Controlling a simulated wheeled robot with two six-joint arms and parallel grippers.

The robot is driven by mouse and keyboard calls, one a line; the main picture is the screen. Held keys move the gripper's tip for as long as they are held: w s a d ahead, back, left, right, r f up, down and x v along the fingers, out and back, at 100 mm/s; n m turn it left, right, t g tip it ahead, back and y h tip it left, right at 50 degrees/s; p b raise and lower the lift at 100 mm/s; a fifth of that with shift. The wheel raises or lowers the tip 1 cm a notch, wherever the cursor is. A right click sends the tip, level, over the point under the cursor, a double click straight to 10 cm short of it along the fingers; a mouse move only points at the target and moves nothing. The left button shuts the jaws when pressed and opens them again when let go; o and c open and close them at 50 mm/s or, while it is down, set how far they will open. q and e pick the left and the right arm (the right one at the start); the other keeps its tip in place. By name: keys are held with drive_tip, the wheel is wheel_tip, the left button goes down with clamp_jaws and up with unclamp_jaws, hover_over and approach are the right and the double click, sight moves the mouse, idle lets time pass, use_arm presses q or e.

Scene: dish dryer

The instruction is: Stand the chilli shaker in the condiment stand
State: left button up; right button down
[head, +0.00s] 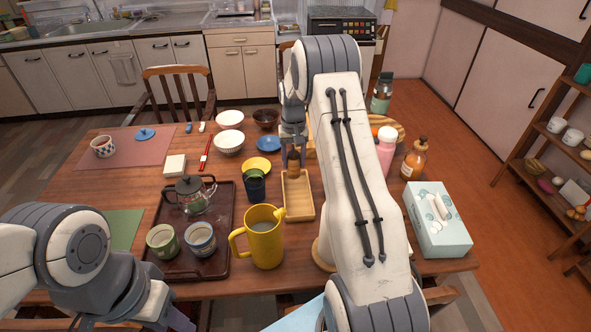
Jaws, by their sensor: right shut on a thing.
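The condiment stand (299,205) is a light wooden open box on the middle of the table. My right gripper (292,142) is over its far end, pointing down, and is shut on a small brown-orange thing, which looks like the chilli shaker (293,160). The shaker looks upright, at the far end of the stand. I cannot tell whether it touches the stand's floor. The gripper hides its top. My left arm is at the lower left, and its gripper end (167,314) is low at the picture's bottom edge, with its fingers not clear.
A yellow jug (264,243) and a dark cup (254,188) stand left of the stand. A dark tray (219,262) holds a glass teapot (188,196) and two cups. A pink bottle (385,152), an amber bottle (414,160) and a tissue box (437,222) stand to the right.

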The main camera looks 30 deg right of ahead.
sight(295, 170)
drive_tip(key=shift+w+d+f, duration=0.3)
drive_tip(key=shift+d+f, duration=0.1)
drive_tip(key=shift+d, duration=0.1)
drive_tip(key=shift+f, duration=1.95)
drive_tip(key=shift+f, duration=0.15)
drive_tip(key=shift+c, duration=1.4)
unclamp_jaws()
